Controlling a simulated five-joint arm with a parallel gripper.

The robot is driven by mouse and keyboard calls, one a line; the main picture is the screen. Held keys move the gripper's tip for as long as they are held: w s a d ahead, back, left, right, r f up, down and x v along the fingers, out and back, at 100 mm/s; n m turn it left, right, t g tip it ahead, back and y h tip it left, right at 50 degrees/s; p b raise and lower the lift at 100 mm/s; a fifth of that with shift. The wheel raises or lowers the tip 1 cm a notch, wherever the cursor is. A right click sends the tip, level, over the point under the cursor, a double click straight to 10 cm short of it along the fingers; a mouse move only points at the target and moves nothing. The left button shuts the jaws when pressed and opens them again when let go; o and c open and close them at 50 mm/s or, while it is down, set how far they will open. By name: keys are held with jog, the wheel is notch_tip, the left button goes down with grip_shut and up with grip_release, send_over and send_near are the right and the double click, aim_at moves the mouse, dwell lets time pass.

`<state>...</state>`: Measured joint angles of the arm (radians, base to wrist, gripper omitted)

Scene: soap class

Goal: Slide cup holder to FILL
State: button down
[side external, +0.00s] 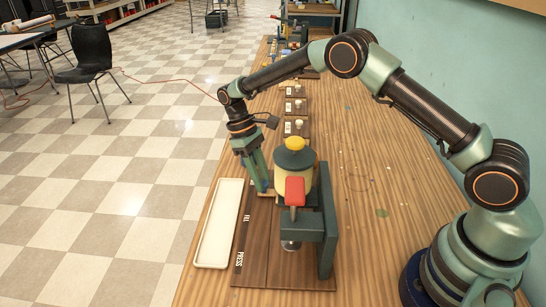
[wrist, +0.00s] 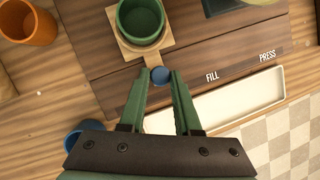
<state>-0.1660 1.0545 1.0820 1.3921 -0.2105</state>
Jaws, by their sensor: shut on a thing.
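My gripper (wrist: 162,72) is shut on the blue knob (wrist: 160,75) at the end of the cup holder's handle. The cup holder (wrist: 122,43) is a light wooden square piece on a dark wooden board. A green cup (wrist: 141,21) stands in it. In the wrist view the knob is left of the white FILL label (wrist: 212,77), and the PRESS label (wrist: 267,56) is further right. In the side view my gripper (side external: 264,190) points down at the board's far left part, beyond FILL (side external: 247,213). There the holder and cup are mostly hidden by my gripper and the machine.
A yellow container (side external: 308,180) with a dark lid and a red lever (side external: 295,191) stand on the board beside a dark green press frame (side external: 327,235). A white tray (side external: 218,228) lies along the board. An orange cup (wrist: 27,22) and a blue cup (wrist: 85,130) stand nearby.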

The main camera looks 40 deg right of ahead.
aim_at(259, 205)
jog(key=shift+w+a+r, duration=0.1)
jog(key=shift+w+a, duration=0.05)
jog(key=shift+w, duration=0.05)
jog(key=shift+s+a, duration=1.5)
jog(key=shift+a, duration=0.05)
jog(key=c, duration=0.6)
grip_release()
jog(key=shift+d, duration=0.1)
jog(key=shift+s, duration=0.1)
jog(key=v, duration=1.2)
